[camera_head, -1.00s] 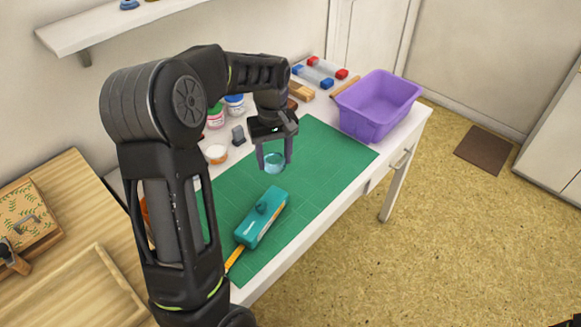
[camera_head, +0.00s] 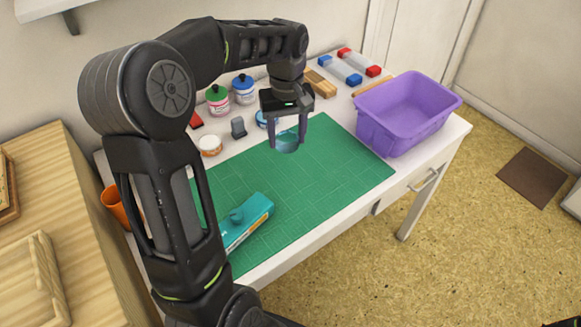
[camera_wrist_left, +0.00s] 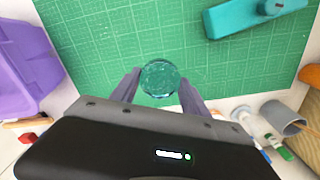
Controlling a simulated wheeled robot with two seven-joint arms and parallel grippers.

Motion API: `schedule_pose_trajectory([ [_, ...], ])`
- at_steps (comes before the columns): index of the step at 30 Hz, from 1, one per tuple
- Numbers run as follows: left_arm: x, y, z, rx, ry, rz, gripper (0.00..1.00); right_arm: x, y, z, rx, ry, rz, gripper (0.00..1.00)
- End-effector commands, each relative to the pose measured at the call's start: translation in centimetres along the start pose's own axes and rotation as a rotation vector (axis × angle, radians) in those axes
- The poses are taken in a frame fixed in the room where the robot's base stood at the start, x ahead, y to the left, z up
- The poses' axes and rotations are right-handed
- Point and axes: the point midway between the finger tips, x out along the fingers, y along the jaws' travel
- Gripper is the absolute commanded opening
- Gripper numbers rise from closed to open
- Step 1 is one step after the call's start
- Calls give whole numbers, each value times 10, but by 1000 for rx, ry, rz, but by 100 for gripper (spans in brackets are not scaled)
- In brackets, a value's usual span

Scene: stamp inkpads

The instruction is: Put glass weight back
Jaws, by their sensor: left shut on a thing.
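The glass weight (camera_head: 287,141) is a clear, bluish round piece. My left gripper (camera_head: 288,135) is shut on it and appears to hold it above the green cutting mat (camera_head: 335,170), near the mat's back edge. In the left wrist view the glass weight (camera_wrist_left: 160,78) sits between the two fingertips (camera_wrist_left: 160,85), with the mat (camera_wrist_left: 110,45) behind it. A teal block-shaped tool (camera_head: 247,218) with a knob lies on the mat's front left part, partly behind my arm. It also shows in the wrist view (camera_wrist_left: 245,17).
A purple bin (camera_head: 405,115) stands on the table's right end. Along the back are a green-lidded jar (camera_head: 218,100), a blue-lidded jar (camera_head: 244,90), a small open white pot (camera_head: 210,146), a grey block (camera_head: 238,128) and clear blocks with blue or red ends (camera_head: 340,70). The mat's middle is clear.

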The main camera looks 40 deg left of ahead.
Motion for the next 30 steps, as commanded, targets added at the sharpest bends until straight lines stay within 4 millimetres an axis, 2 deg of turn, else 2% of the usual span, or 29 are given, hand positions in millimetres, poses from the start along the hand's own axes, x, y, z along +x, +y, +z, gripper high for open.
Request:
schedule_pose_trajectory([
  [10, 2, 0, 0, -3, -1, 0, 0, 0, 0, 0, 0, 0, 0, 37],
  [14, 18, 0, 1, -3, -2, -1, 0, 0, 0, 0, 0, 0, 0, 37],
  [21, 58, 0, 1, -3, -2, 0, 0, 0, 0, 0, 0, 0, 0, 37],
  [30, 63, 0, 0, -3, 1, 1, 0, 1, 0, 0, 0, 0, 0, 37],
])
